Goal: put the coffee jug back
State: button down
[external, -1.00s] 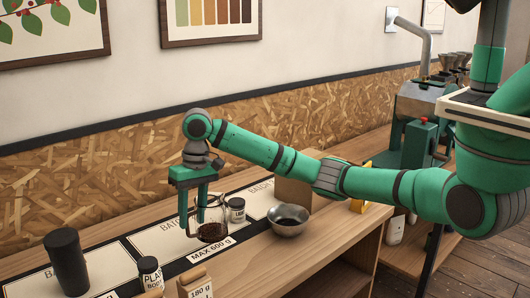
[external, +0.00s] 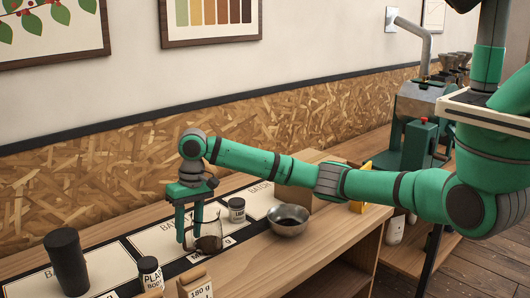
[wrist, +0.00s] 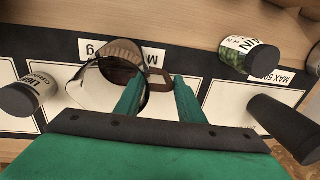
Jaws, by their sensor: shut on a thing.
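The coffee jug (external: 209,241) is a clear glass vessel with dark coffee in it. It is upright, low over the counter at the front of the middle card, and hides part of the "MAX 600 g" label. My gripper (external: 190,245) points down at the jug's left side and is shut on its handle. In the wrist view the jug (wrist: 113,72) is at upper left, its brown handle (wrist: 157,76) between my fingertips (wrist: 157,82). I cannot tell whether the jug's base touches the counter.
A white-labelled jar (external: 237,211) and a metal bowl (external: 289,220) stand right of the jug. A black canister (external: 67,262), a "PLAIN BODY" jar (external: 150,274) and a "180 g" bag (external: 196,286) stand left and in front. White cards (external: 108,269) lie on the counter.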

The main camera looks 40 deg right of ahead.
jog(key=c, duration=1.2)
grip_release()
jog(key=r, duration=0.4)
jog(key=d+r, duration=0.1)
jog(key=r, duration=0.7)
jog(key=shift+s+d, duration=0.1)
jog(key=shift+d, duration=0.25)
